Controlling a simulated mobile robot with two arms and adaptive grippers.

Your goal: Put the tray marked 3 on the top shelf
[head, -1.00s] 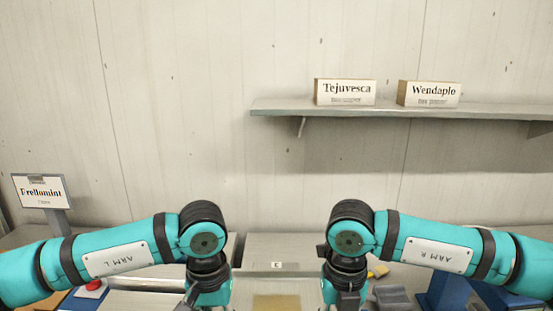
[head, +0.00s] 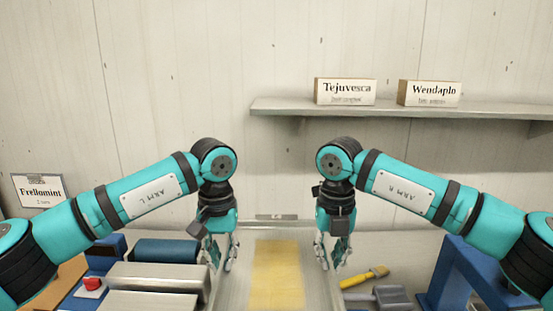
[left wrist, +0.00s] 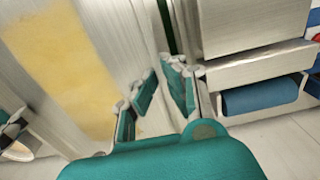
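The tray (head: 238,280) is a long pale metal one with a yellow slab (head: 277,275) in it. A small label (head: 277,217) on its far end is too blurred to read now. My left gripper (head: 222,264) is at the tray's left wall. In the left wrist view its fingers (left wrist: 158,75) stand either side of this wall, seemingly shut on it. My right gripper (head: 332,262) is at the right wall in the same way; its contact is partly hidden. The top shelf (head: 380,110) is on the back wall, above and to the right of the tray.
The shelf carries signs reading Tejuvesca (head: 345,92) and Wendaplo (head: 430,94); its left part is bare. Left of the tray stand metal housings (head: 155,277) and a red button (head: 92,284). A yellow-handled tool (head: 365,277) and a blue stand (head: 455,275) are to the right.

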